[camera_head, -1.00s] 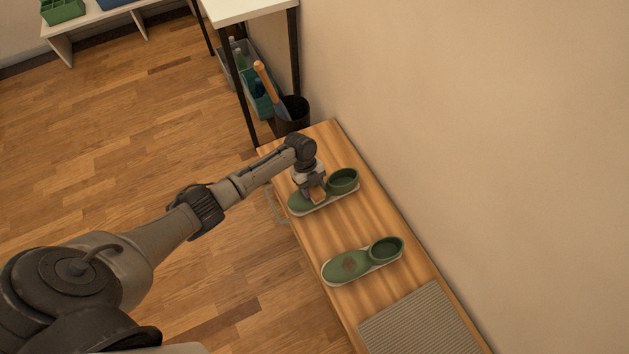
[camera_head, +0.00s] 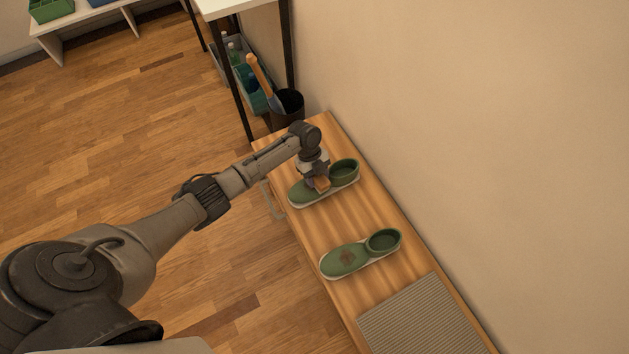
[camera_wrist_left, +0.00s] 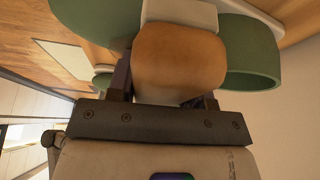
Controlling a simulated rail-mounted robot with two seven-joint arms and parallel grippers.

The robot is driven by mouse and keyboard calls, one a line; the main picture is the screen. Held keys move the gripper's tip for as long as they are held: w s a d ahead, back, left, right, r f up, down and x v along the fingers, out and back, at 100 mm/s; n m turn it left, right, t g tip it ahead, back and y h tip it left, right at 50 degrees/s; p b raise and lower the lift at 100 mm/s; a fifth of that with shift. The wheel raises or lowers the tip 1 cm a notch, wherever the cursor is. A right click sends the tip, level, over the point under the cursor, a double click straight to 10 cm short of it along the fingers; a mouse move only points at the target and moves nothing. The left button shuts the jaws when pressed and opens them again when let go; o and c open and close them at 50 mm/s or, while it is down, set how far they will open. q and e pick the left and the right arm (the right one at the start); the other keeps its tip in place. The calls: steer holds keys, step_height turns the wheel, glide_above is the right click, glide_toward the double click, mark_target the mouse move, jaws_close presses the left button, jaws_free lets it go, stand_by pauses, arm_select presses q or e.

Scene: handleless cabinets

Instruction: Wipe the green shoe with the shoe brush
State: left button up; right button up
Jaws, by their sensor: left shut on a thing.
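Two green shoes with pale soles lie on a wooden bench top. The far green shoe (camera_head: 344,171) is under my left gripper (camera_head: 317,180). The near green shoe (camera_head: 346,258) has a brown smudge on its toe. My left gripper is shut on the shoe brush (camera_head: 321,185), whose orange-brown wooden back shows between the fingers. In the left wrist view the brush (camera_wrist_left: 180,58) fills the middle, with the green shoe (camera_wrist_left: 250,55) right behind it. The brush is at the far shoe's toe part; I cannot tell whether its bristles touch. My right gripper is not in view.
The bench (camera_head: 365,213) stands along a beige wall. A grey ribbed mat (camera_head: 425,318) lies at its near end. Beyond its far end are a black bin (camera_head: 290,104), a crate with bottles (camera_head: 256,98) and a white-topped table (camera_head: 225,8). The floor at left is clear.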

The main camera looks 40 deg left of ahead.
mark_target(321, 176)
arm_select(q)
steer(key=shift+w+d, duration=0.15)
steer(key=shift+w, duration=0.25)
step_height(321, 176, up, 3)
steer(key=shift+d+r+p, duration=0.1)
steer(key=shift+d+p, duration=0.05)
steer(key=shift+p, duration=1)
step_height(321, 176, up, 2)
steer(key=shift+s+r+p, duration=0.1)
steer(key=shift+p, duration=1)
step_height(321, 176, up, 3)
steer(key=p, duration=0.3)
